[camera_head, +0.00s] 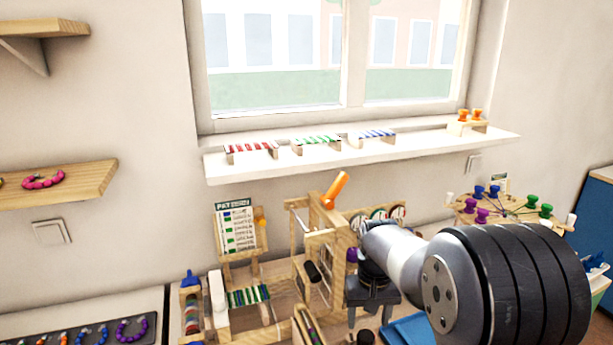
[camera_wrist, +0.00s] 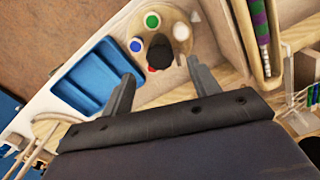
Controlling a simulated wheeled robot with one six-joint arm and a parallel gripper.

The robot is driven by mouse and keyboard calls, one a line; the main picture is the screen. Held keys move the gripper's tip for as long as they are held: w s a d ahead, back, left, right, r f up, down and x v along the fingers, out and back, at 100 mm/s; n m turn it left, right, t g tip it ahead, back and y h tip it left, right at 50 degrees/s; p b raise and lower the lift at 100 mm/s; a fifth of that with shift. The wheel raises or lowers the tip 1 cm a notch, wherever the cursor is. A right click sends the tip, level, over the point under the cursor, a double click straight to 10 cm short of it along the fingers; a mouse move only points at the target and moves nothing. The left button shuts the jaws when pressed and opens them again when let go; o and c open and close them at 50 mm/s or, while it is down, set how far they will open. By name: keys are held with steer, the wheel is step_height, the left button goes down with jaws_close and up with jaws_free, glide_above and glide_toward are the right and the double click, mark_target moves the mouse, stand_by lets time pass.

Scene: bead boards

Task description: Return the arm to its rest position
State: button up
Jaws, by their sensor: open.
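My gripper (camera_wrist: 160,92) is open in the wrist view, with its two dark fingers spread apart. Nothing shows held between them. Past the fingertips lies a round wooden holder (camera_wrist: 168,14) with green, blue and white round pieces and a dark piece with a red spot. In the head view my arm (camera_head: 440,265) reaches in from the right, and my gripper (camera_head: 370,300) points down in front of the wooden bead frame (camera_head: 318,255). The fingertips are partly hidden there.
A blue tray (camera_wrist: 92,78) lies left of the fingers; it also shows in the head view (camera_head: 410,330). A wooden rack with a striped bead rod (camera_wrist: 260,40) stands to the right. A windowsill (camera_head: 375,150) with bead racks runs behind. A pegged board (camera_head: 515,210) stands right.

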mark_target(366, 336)
step_height(366, 336, down, 6)
steer(key=shift+r, duration=0.1)
stand_by(0.6)
